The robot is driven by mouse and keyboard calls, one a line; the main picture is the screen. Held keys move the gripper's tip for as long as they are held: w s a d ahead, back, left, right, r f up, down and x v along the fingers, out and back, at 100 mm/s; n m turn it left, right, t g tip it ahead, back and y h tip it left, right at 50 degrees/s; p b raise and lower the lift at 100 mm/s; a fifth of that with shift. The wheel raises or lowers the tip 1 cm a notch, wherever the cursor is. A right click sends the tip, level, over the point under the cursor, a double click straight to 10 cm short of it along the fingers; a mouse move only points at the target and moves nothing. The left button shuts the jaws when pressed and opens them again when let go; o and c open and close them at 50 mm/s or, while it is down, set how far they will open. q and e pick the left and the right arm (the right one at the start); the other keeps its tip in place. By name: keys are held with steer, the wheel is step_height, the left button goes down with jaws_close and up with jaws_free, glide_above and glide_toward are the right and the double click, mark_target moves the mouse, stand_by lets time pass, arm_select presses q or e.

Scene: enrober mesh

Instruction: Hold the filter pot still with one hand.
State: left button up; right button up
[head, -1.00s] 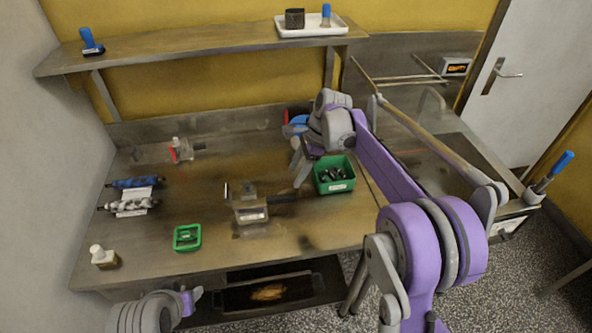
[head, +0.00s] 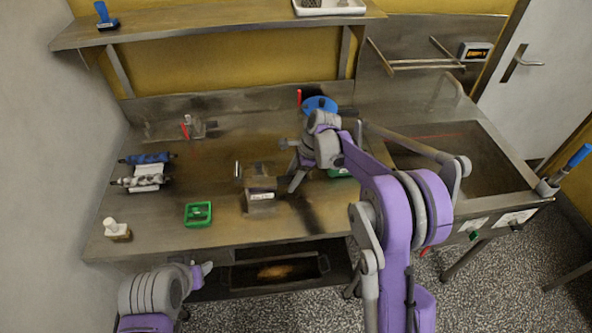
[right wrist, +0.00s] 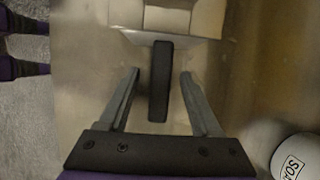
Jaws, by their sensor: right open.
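The filter pot (head: 258,178), a metal box with a pale label on its front, stands in the middle of the worktop. In the right wrist view the pot (right wrist: 170,18) is at the top edge, and its black handle (right wrist: 160,82) points towards me. My right gripper (head: 289,163) is just right of the pot. Its open fingers (right wrist: 160,95) are on either side of the handle, with a visible gap at each side. My left gripper (head: 203,273) is low at the table's front edge, away from the pot; its jaw state is unclear.
A small green tray (head: 198,214) and a white-capped bottle (head: 117,231) stand front left. Blue and white rollers (head: 147,170) lie at the left. A green bin (head: 340,173) is mostly hidden behind my right arm. A white soap container (right wrist: 298,160) shows in the right wrist view.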

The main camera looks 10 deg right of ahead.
steer(key=shift+f, duration=0.15)
steer(key=shift+c, duration=0.3)
jaws_close()
stand_by(1.6)
